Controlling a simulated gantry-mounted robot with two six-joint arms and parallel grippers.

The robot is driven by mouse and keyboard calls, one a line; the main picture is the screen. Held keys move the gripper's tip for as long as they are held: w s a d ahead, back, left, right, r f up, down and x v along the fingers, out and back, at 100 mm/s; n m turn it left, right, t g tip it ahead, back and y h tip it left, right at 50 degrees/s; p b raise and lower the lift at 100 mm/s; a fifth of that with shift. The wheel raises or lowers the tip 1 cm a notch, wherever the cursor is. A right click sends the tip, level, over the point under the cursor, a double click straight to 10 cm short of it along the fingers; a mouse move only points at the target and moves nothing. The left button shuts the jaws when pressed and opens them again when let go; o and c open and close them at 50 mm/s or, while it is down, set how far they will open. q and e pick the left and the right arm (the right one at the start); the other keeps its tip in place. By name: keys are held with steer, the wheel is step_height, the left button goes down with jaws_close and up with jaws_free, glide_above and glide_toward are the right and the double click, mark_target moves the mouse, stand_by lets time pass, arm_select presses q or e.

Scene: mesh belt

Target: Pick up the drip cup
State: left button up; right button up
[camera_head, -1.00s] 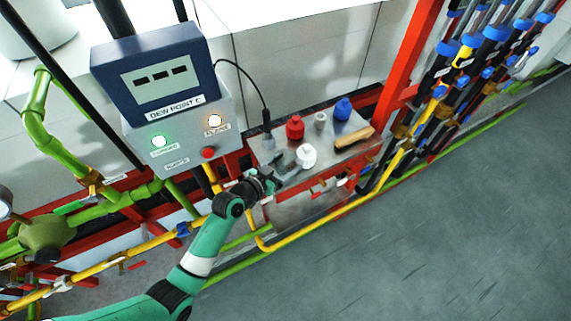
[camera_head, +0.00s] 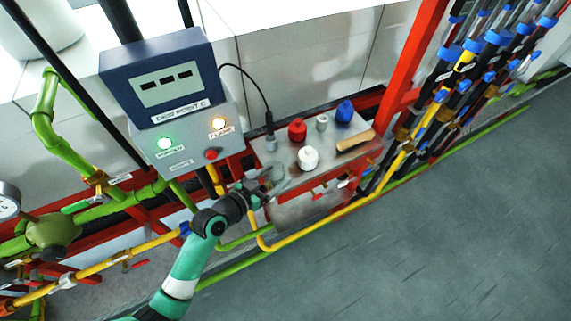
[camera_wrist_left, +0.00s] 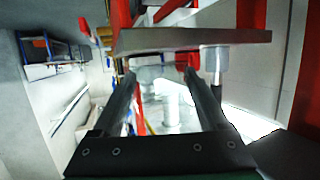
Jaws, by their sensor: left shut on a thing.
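In the head view my left gripper (camera_head: 273,180) is at the left front edge of the metal shelf (camera_head: 292,182), shut on a small pale grey, see-through thing, which looks like the drip cup (camera_head: 277,172). In the left wrist view the pale cup (camera_wrist_left: 155,73) shows between the fingertips of my left gripper (camera_wrist_left: 162,82). The fingers and arm partly hide it. I cannot tell whether it touches the shelf. My right gripper is not in view.
On the shelf stand a white bottle (camera_head: 308,158) right of my gripper, a red bottle (camera_head: 297,130), a small grey cup (camera_head: 321,123), a blue bottle (camera_head: 344,111) and a wooden-handled brush (camera_head: 355,141). A cabled probe (camera_head: 270,142) stands behind. A yellow pipe (camera_head: 320,222) runs in front.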

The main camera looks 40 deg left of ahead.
arm_select(q)
steer(key=s+d, duration=0.1)
steer(key=s, duration=1)
steer(key=shift+s+b, duration=0.3)
steer(key=shift+s, duration=0.1)
